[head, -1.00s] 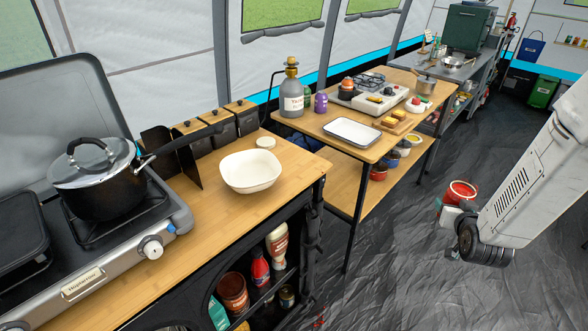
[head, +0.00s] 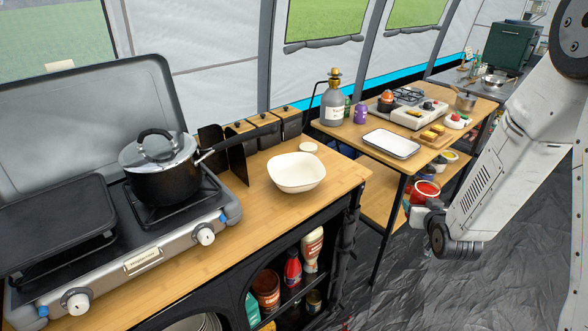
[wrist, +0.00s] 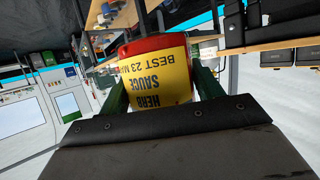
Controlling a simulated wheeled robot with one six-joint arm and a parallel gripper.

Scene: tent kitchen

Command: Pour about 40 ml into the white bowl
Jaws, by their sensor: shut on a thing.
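The white bowl (head: 297,181) stands upright on the wooden counter, right of the stove; its inside looks pale with no contents to be seen. My gripper (wrist: 158,75) is shut on a herb sauce container (wrist: 160,82) with a yellow label and red bands, held between its green fingers. In the head view the red container (head: 425,191) shows at the end of my arm, well right of the bowl and apart from it, beyond the counter edge. The label text is upside down in the wrist view. The container's contents cannot be made out.
A black pot (head: 165,182) with a glass lid sits on the stove (head: 140,262), its handle pointing towards the bowl. A small white lid (head: 308,147) lies behind the bowl. A second table holds a tray (head: 391,144) and a grey bottle (head: 333,105). The counter before the bowl is clear.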

